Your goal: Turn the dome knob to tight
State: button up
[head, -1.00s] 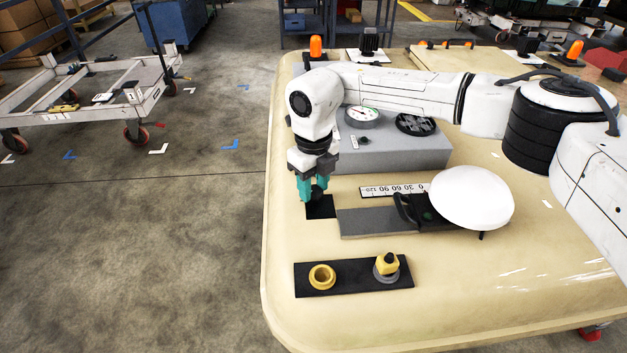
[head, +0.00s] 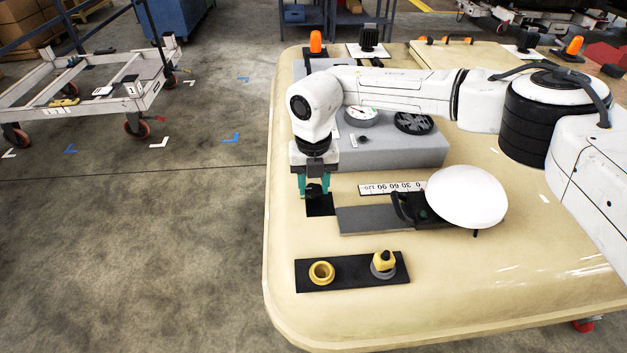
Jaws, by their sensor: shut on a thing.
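The dome knob (head: 316,189) is a small dark rounded knob over a black square plate (head: 320,208) at the left side of the cream top. My gripper (head: 315,191) points straight down with its teal fingers on either side of the knob, shut on it. The fingers cover part of the knob, and I see no tight mark.
A grey box with a dial (head: 361,116) stands right behind my gripper. A grey bar with a black handle and white dome (head: 466,195) lies to the right. A black strip with a yellow ring (head: 321,272) and yellow plug (head: 383,261) is in front.

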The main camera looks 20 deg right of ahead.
aim_at(313, 188)
jog(key=shift+r, duration=0.1)
dwell(0.3)
jog(key=o, duration=1.1)
jog(key=shift+c, duration=0.2)
notch_tip(313, 188, up, 11)
jog(key=b, duration=0.2)
